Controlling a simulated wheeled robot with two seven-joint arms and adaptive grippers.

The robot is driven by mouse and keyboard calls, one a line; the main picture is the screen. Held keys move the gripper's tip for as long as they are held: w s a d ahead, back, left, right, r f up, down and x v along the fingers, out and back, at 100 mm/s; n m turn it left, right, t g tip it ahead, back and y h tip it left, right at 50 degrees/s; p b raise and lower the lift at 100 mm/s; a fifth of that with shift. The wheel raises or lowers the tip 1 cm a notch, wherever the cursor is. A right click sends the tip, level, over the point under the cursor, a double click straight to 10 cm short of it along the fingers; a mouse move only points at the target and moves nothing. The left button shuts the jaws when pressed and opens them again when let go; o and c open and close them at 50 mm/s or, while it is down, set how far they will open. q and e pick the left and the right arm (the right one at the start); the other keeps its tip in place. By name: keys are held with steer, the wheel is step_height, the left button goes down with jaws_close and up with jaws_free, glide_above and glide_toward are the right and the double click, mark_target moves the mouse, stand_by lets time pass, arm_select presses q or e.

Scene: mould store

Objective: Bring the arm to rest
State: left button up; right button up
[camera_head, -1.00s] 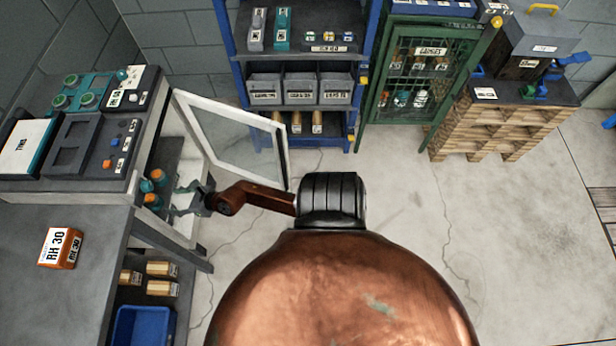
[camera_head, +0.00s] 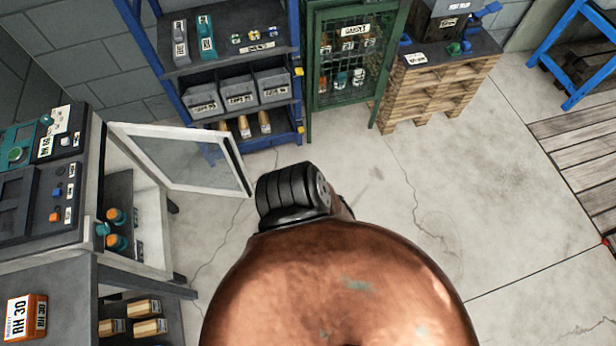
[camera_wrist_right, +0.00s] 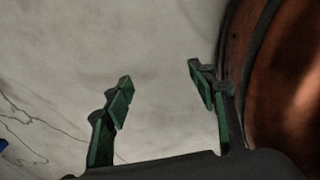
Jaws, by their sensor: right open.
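My right gripper (camera_wrist_right: 160,78) shows in the right wrist view. Its two green fingers are spread wide with nothing between them, and bare concrete floor lies beyond. A copper-coloured part of my own body is close at the right edge of that view. In the head view my copper arm part and black joint fill the lower middle. No gripper shows there; the right gripper and forearm are hidden. My left gripper is in neither view.
A glass cabinet door (camera_head: 185,160) stands open at the left, close to my black joint in the picture. Nearby are an orange RH 30 box (camera_head: 26,317), a blue shelf rack (camera_head: 228,55), a green mesh locker (camera_head: 350,60) and stacked pallets (camera_head: 440,85).

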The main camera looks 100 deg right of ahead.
steer(key=s+a+m+g, duration=0.1)
steer(key=s+a+m, duration=0.1)
steer(key=s, duration=0.6)
steer(key=shift+f, duration=0.4)
